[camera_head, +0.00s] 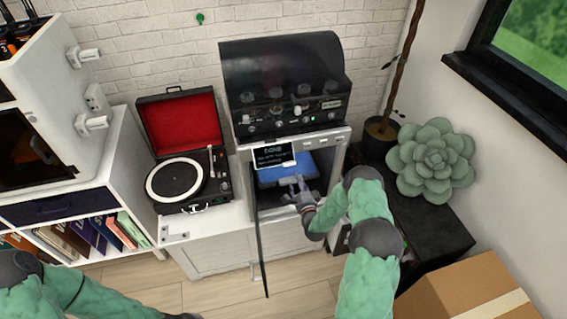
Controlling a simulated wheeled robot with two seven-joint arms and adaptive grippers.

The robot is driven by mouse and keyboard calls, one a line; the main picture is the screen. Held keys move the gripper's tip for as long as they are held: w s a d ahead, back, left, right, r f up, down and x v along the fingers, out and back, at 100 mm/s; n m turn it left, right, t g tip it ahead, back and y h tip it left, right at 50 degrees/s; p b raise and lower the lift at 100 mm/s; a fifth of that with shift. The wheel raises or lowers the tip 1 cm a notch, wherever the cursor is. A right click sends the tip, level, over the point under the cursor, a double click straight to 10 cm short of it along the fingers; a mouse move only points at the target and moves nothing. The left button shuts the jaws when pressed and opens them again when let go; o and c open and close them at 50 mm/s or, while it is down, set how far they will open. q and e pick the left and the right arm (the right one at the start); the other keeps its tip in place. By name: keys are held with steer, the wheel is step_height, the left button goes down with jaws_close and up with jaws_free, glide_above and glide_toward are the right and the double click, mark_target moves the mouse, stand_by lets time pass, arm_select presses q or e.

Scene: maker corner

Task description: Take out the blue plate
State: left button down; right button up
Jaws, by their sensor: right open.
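The blue plate (268,178) lies inside an open white cabinet compartment (262,215) below the black-hooded machine. My right arm comes in from the right, and my right gripper (298,184) is at the compartment opening, with its fingers at the plate's front right edge. The right gripper is open; I cannot tell whether its fingers touch the plate. A small dark display (274,155) hides part of the plate's back.
The compartment's dark door (262,258) hangs open at its left side. A record player (183,165) stands left of the compartment. A black cabinet (432,225) with a green succulent (430,162) and a cardboard box (470,292) are at right. The floor in front is clear.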

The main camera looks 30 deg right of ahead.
jaws_close()
steer(key=shift+r, duration=0.1)
steer(key=shift+r, duration=0.1)
